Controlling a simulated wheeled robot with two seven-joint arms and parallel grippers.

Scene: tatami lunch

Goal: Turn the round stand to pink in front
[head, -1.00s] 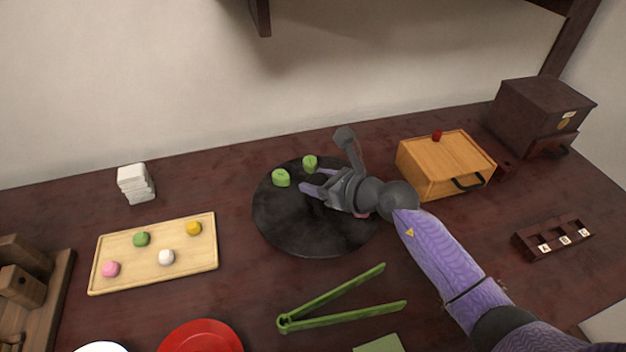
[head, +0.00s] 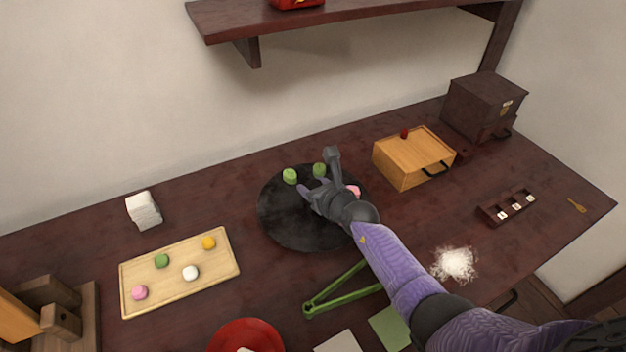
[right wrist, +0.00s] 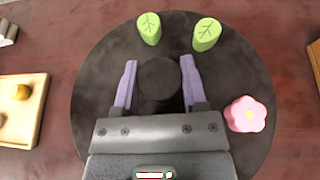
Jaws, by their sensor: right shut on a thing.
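The round stand (head: 285,228) is a dark disc on the table, with a dark round knob (right wrist: 160,80) at its centre. Two green leaf-marked pieces (head: 290,176) (head: 319,170) sit at its back edge. A pink flower piece (head: 353,191) sits at its right, partly behind my gripper; the right wrist view shows it whole (right wrist: 246,114), low on the right. My right gripper (head: 312,190) is over the stand, its purple fingers shut on the knob from both sides. My left gripper is out of view.
A wooden tray (head: 180,296) with several small coloured balls is at left. Green tongs (head: 335,290) lie in front of the stand, partly under my arm. A wooden box (head: 400,175), white powder (head: 455,263) and a small dark rack (head: 495,212) are at right.

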